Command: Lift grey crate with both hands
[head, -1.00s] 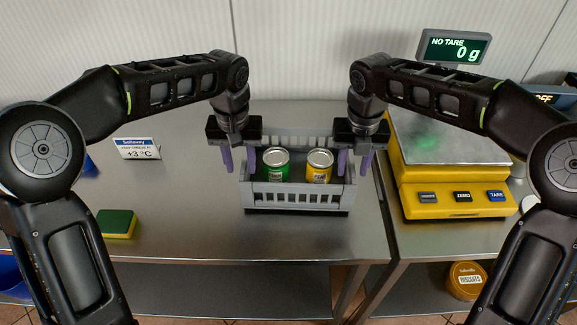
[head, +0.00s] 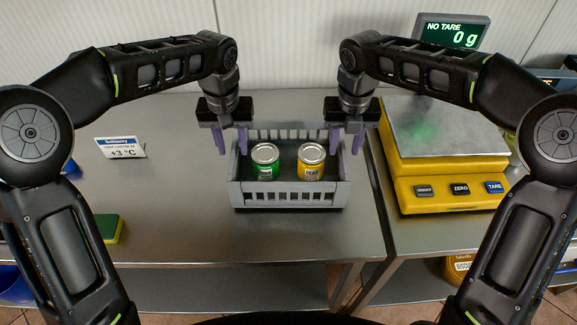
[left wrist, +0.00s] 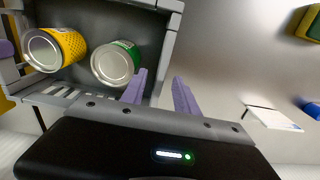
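The grey crate (head: 291,197) stands on the steel table, with slatted sides. A green can (head: 265,161) and a yellow can (head: 311,162) stand upright in it. My left gripper (head: 231,147) is open at the crate's left wall. In the left wrist view, its purple fingers (left wrist: 160,92) are apart, one toward the inside of the crate (left wrist: 169,45) and one outside, with the wall's line between them. My right gripper (head: 346,147) is open at the right wall, one finger on each side in the picture. I cannot tell how far the fingertips reach down, and no grip shows.
A yellow scale (head: 453,190) with a steel plate stands close to the crate's right. A temperature sign (head: 120,148) and a green-yellow sponge (head: 108,228) are on the left. The table between sponge and crate is clear. A wall is behind.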

